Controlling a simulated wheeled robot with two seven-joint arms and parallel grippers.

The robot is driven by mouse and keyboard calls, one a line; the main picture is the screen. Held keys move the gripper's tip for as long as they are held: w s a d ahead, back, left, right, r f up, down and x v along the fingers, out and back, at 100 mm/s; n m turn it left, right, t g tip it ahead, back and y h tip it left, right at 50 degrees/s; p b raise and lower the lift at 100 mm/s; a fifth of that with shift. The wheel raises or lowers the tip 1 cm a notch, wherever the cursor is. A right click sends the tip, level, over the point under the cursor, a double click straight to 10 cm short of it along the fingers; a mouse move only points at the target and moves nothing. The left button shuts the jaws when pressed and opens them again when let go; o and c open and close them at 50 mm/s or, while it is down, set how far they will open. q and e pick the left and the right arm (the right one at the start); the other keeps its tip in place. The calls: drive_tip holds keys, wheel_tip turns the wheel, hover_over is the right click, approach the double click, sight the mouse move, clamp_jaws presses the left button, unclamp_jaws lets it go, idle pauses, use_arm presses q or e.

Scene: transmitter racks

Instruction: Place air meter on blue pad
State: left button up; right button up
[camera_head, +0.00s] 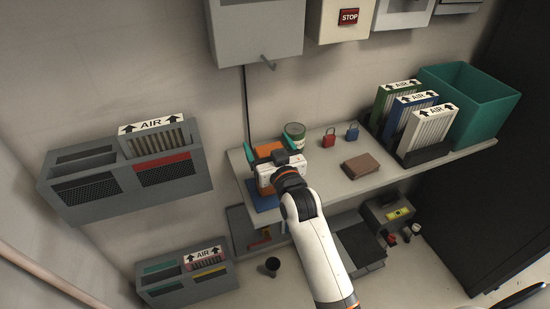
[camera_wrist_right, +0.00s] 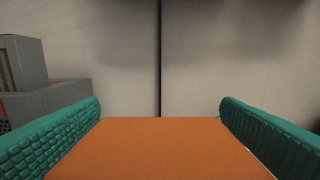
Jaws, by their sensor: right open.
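The orange air meter (camera_head: 267,149) is at the left end of the shelf, mostly hidden behind my right gripper (camera_head: 277,143). The blue pad (camera_head: 264,203) shows in part below the gripper, at the shelf's front left. In the right wrist view, the flat orange top of the meter (camera_wrist_right: 160,150) lies between the two teal fingers of my right gripper (camera_wrist_right: 160,115). The fingers are spread, one at each side of it. The gripper hides where the meter's base meets the pad or shelf, so I cannot tell whether they touch. My left gripper is not in view.
A green-lidded jar (camera_head: 295,134) stands close behind the gripper. A red padlock (camera_head: 329,138), a blue padlock (camera_head: 352,132) and a brown wallet-like item (camera_head: 361,166) are to the right on the shelf (camera_head: 400,172). Filters (camera_head: 430,127) and a teal bin (camera_head: 471,95) fill its right end.

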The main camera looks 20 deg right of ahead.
drive_tip(key=s, duration=1.1)
drive_tip(key=shift+s+d+b, duration=0.2)
drive_tip(key=shift+s+b, duration=0.2)
drive_tip(key=shift+f, duration=0.15)
